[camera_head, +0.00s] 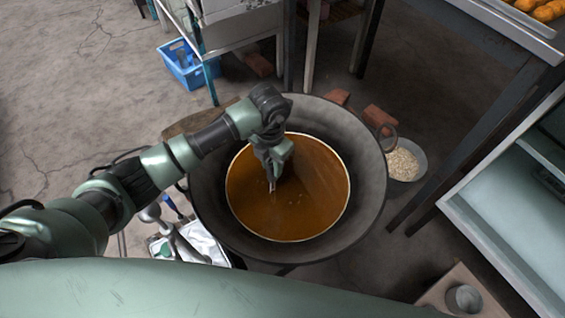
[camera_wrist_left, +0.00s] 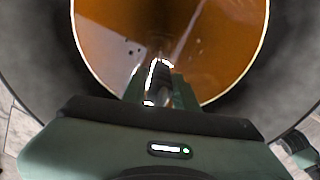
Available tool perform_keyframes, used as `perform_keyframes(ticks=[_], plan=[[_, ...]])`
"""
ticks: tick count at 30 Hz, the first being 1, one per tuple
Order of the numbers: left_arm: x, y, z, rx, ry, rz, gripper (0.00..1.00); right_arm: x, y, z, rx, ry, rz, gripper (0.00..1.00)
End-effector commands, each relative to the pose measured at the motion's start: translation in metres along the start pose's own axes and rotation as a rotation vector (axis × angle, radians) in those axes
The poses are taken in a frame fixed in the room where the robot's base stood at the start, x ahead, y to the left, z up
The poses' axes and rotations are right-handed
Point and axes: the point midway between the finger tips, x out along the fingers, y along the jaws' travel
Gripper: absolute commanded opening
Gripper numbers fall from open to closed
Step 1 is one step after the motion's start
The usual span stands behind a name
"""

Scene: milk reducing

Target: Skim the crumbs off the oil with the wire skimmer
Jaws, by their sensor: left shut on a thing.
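The brown oil (camera_head: 305,205) fills the round middle of a wide dark wok (camera_head: 360,165). A few small specks, apparently crumbs, lie on the oil near my left gripper (camera_head: 272,178). My left arm reaches in from the left, and this gripper points down over the oil. It is shut on a slim, shiny piece, apparently the wire skimmer's handle (camera_wrist_left: 155,78), seen between the fingers in the left wrist view. The skimmer's wire head cannot be made out; whether it is under the oil I cannot tell. My right gripper is not in view.
A bowl of pale bits (camera_head: 403,163) stands right of the wok, near red bricks (camera_head: 380,118). A blue crate (camera_head: 188,66) is at the back left. A tray of fried food (camera_head: 515,18) is at the top right. A metal cup (camera_head: 464,298) stands at the lower right.

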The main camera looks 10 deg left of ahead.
Motion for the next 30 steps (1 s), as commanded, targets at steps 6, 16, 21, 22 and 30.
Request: perform_keyframes(ticks=[6,16,21,22,30], plan=[[-0.02,0.006,-0.004,0.001,-0.003,0.0,0.0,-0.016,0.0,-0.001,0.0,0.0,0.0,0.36],[-0.051,0.007,-0.004,0.0,-0.002,0.001,0.0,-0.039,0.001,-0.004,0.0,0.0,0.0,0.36],[-0.062,0.007,-0.004,0.0,-0.002,0.0,0.0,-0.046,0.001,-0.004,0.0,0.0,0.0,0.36],[-0.063,0.006,-0.004,0.0,-0.002,0.0,0.0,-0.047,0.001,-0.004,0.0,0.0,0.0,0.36],[-0.067,0.006,-0.004,0.0,-0.002,0.001,0.0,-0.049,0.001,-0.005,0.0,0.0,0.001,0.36]])
